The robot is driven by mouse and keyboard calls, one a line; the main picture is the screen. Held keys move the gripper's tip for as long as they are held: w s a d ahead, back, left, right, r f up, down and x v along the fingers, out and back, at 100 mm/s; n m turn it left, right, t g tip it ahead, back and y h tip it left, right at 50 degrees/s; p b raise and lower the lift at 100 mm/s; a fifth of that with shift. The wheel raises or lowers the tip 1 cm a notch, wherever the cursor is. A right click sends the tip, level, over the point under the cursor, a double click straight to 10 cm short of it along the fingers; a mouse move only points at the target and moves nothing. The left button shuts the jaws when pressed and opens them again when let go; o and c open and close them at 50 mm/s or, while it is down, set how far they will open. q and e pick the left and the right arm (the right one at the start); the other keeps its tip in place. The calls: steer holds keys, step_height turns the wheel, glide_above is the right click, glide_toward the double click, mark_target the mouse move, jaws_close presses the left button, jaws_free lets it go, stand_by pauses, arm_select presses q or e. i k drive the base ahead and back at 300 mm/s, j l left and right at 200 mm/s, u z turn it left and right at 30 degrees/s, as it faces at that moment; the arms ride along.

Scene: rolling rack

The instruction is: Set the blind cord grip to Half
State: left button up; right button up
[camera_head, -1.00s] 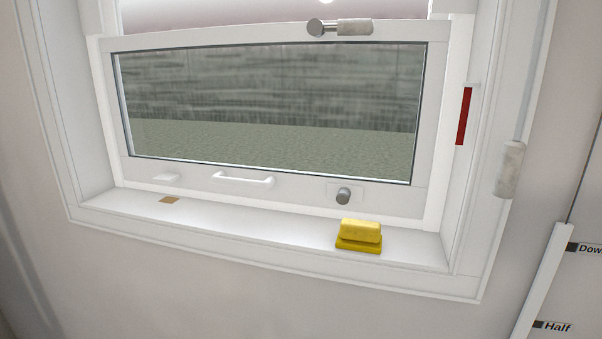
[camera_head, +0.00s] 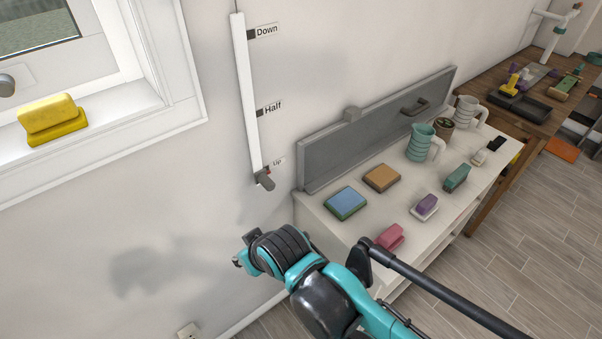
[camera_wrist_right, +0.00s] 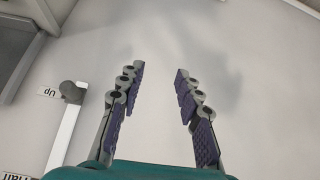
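The blind cord grip (camera_head: 264,181) is a small dark grey knob at the bottom end of a white vertical track (camera_head: 246,95) on the wall, beside the Up label (camera_head: 277,162). The Half label (camera_head: 270,108) is at mid-track and the Down label (camera_head: 265,30) near its top. My right gripper (camera_head: 244,250) is below the cord grip, apart from it. In the right wrist view my right gripper (camera_wrist_right: 160,73) is open and empty; the cord grip (camera_wrist_right: 72,92) lies to the left of its fingers. My left gripper is not in view.
A window sill at left holds a yellow sponge (camera_head: 51,119). At right a white bench (camera_head: 400,205) bears coloured blocks, a teal pitcher (camera_head: 421,143) and a white one, with a grey panel (camera_head: 375,125) behind. The wall around the track is bare.

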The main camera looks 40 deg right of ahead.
mark_target(261, 176)
steer(key=l+z, duration=0.1)
steer(key=z, duration=1)
